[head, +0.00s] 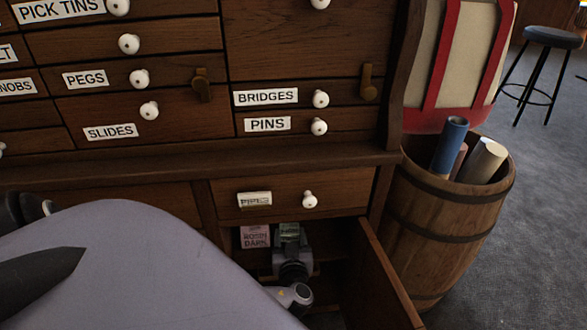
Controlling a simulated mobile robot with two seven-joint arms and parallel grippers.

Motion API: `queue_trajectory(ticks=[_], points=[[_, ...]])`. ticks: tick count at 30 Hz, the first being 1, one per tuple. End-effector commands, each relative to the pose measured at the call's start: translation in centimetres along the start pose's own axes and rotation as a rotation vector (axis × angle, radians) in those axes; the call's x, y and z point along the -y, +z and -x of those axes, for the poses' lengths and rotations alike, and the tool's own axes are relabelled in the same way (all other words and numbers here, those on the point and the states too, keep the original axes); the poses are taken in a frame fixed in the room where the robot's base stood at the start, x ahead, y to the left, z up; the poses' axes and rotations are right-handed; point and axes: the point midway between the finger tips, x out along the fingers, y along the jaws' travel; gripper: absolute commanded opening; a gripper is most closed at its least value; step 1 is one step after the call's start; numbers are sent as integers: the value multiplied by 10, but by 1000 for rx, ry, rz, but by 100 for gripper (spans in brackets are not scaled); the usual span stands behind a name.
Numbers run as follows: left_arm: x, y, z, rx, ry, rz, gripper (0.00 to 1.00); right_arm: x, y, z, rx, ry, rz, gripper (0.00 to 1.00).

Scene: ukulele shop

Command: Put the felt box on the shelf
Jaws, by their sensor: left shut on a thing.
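My left gripper (290,243) is inside the open lower compartment of the wooden cabinet, below a drawer. It is shut on a small grey-green box, which I take to be the felt box (289,231); the fingers cover much of it. The shelf inside the compartment is dark and mostly hidden by my arm, so I cannot tell whether the box touches it. A pink box labelled "ROSIN DARK" (255,237) is just left of the held box. My right gripper is not in view.
The compartment's door (388,280) stands open on the right side of my gripper. A closed drawer (338,187) is directly above. A wooden barrel with rolled tubes (425,225) stands right of the cabinet. A stool (552,38) is far off on open carpet.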

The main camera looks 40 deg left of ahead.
Motion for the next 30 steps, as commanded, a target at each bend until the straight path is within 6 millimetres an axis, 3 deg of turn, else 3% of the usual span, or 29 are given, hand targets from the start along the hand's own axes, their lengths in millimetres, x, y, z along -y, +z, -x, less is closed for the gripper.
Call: queue_trajectory(ticks=[13,14,15,30], points=[[1,5,1,-1,-1,-1,24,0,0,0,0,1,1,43],[1,5,1,-1,-1,-1,64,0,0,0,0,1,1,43],[1,5,1,-1,-1,-1,70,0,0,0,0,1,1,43],[0,1,0,0,0,1,70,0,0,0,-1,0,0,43]])
